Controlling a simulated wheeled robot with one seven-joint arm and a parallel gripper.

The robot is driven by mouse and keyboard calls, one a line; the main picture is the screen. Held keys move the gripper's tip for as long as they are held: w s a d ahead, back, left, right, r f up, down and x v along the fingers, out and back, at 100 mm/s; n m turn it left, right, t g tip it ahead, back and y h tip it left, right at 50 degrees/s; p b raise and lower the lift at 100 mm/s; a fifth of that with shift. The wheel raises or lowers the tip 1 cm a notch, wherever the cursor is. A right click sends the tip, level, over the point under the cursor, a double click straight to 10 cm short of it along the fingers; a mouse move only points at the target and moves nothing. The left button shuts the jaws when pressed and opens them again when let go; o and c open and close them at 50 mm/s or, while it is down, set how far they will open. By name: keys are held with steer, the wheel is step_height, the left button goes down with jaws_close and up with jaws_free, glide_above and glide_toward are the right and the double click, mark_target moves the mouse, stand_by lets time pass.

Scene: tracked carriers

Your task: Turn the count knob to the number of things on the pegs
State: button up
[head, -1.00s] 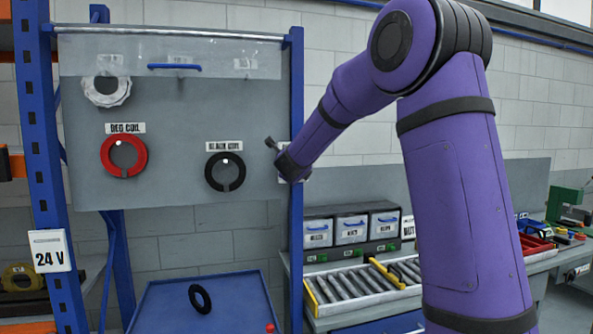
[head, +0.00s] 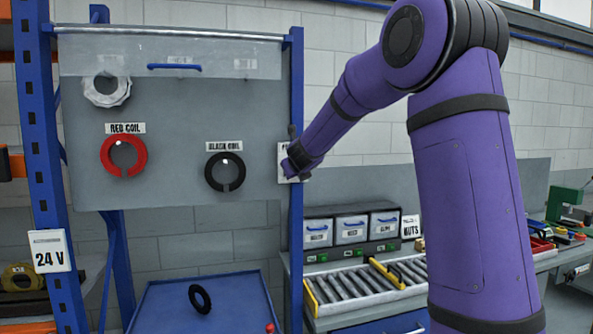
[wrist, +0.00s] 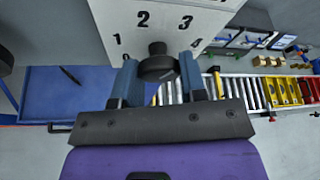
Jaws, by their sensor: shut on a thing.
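The count knob (wrist: 157,68) is dark and round on a white plate (wrist: 120,14) marked 1, 2, 3 and 4. My gripper (wrist: 158,63) is shut on it, one finger on each side. The knob's raised nub points up in the wrist view, roughly between 2 and 3. In the head view the plate (head: 283,160) is partly hidden by my wrist. On the grey board hang a red coil (head: 108,157), a black coil (head: 211,174) and a white ring (head: 104,98), the ring behind a clear flap.
A blue post (head: 296,100) stands beside the plate. At right are a roller conveyor (head: 350,286) and several grey bins (head: 351,228). A 24 V sign (head: 49,250) hangs at left.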

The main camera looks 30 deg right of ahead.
steer(key=shift+f, duration=0.15)
steer(key=o, duration=0.9)
steer(key=v, duration=1.1)
steer(key=shift+w, duration=0.1)
